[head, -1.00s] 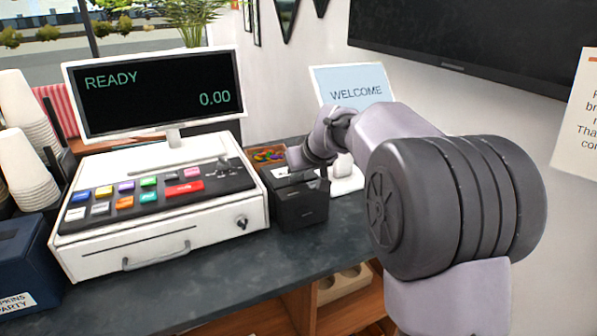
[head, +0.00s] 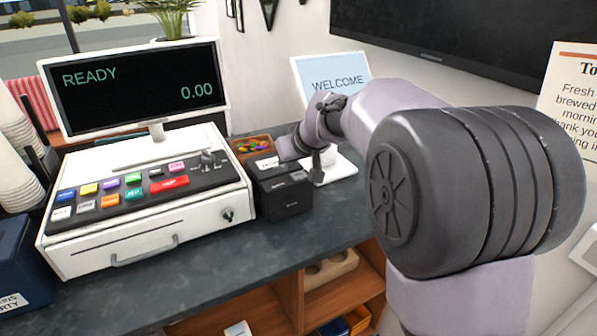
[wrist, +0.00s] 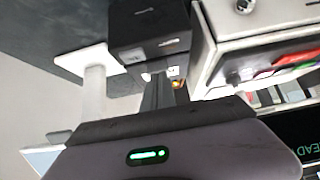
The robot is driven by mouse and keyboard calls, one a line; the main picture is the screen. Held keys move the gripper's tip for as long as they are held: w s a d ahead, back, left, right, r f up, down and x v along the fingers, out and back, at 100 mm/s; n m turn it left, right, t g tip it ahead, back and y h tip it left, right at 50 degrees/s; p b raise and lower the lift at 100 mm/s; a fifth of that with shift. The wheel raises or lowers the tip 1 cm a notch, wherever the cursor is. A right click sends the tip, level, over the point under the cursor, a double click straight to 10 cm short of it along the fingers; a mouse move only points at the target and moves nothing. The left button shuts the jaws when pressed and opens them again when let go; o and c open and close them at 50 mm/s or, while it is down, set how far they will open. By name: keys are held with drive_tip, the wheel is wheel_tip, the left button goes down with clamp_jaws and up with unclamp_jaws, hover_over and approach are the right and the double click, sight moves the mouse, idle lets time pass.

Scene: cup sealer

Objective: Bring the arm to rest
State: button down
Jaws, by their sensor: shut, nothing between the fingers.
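My gripper (wrist: 158,92) is shut and empty in the wrist view, its dark fingers together in front of the black box. In the head view my arm reaches from the lower right toward the counter, its wrist bent above and beside the black receipt printer (head: 284,196). The fingertips are mostly hidden there by my own arm. The printer also shows at the top of the wrist view (wrist: 143,22). I cannot tell whether the fingers touch it.
A white cash register (head: 95,250) with a READY display (head: 140,88) stands left of the printer. A WELCOME screen (head: 318,72) stands behind my wrist. Paper cups (head: 18,170) are at far left. Open shelves (head: 335,290) lie under the dark counter (head: 190,285). A wall is at right.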

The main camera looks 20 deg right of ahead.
drive_tip(key=s+a+f+m+g, duration=0.1)
drive_tip(key=s+a+m, duration=0.1)
drive_tip(key=s, duration=1)
drive_tip(key=s+a+f+m, duration=0.1)
drive_tip(key=s+a+m, duration=0.1)
drive_tip(key=s, duration=1.1)
drive_tip(key=s+a+f+m+g, duration=0.1)
drive_tip(key=s+a+m, duration=0.1)
drive_tip(key=s, duration=1)
drive_tip(key=shift+s+a+f+m+g+b, duration=0.3)
drive_tip(key=shift+s+a+b, duration=0.1)
